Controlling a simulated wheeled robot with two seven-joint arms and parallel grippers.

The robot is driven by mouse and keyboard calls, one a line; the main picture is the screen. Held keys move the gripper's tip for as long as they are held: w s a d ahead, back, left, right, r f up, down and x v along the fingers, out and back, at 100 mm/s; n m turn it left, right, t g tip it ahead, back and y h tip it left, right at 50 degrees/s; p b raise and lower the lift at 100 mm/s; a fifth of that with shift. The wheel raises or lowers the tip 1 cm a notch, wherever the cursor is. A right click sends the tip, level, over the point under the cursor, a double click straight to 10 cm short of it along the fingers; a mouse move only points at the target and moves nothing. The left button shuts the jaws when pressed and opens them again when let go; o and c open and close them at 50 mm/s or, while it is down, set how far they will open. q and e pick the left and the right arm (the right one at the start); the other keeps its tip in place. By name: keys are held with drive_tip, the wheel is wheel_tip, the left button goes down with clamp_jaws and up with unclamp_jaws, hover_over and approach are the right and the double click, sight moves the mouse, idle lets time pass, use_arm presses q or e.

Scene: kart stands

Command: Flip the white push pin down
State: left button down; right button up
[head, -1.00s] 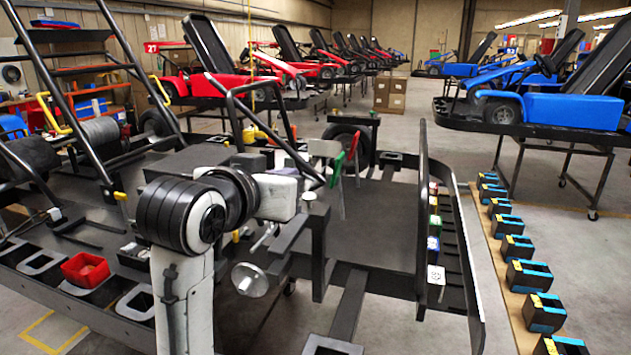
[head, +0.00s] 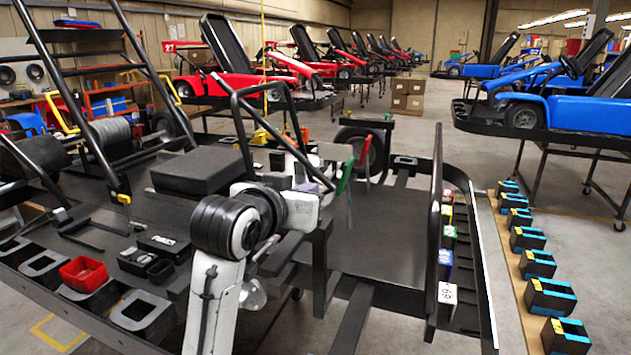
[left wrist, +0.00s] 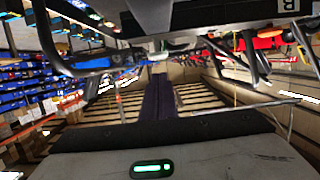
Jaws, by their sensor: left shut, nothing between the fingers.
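I cannot single out a white push pin with certainty in either view. In the head view two upright levers, one with a green handle (head: 345,177) and one with a red handle (head: 366,151), stand at the back of the black kart frame (head: 385,225). A pale metal disc (head: 252,296) shows low beside my left forearm, partly hidden by it. My left gripper (head: 314,187) is over the middle of the frame, near a slanting black bar; whether it touches is unclear. In the left wrist view its dark purple fingers (left wrist: 158,97) are together and hold nothing. My right gripper is not in view.
A red bin (head: 83,273) and a small black box (head: 163,245) sit on the frame's left side. Black tube bars (head: 268,85) rise around the arm. A tall black panel (head: 434,220) stands right.

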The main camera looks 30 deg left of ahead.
use_arm(q)
drive_tip(key=shift+s+f, duration=0.55)
drive_tip(key=shift+s, duration=0.05)
drive_tip(key=shift+w+f, duration=0.1)
drive_tip(key=shift+f, duration=0.1)
drive_tip(key=shift+w+f, duration=0.1)
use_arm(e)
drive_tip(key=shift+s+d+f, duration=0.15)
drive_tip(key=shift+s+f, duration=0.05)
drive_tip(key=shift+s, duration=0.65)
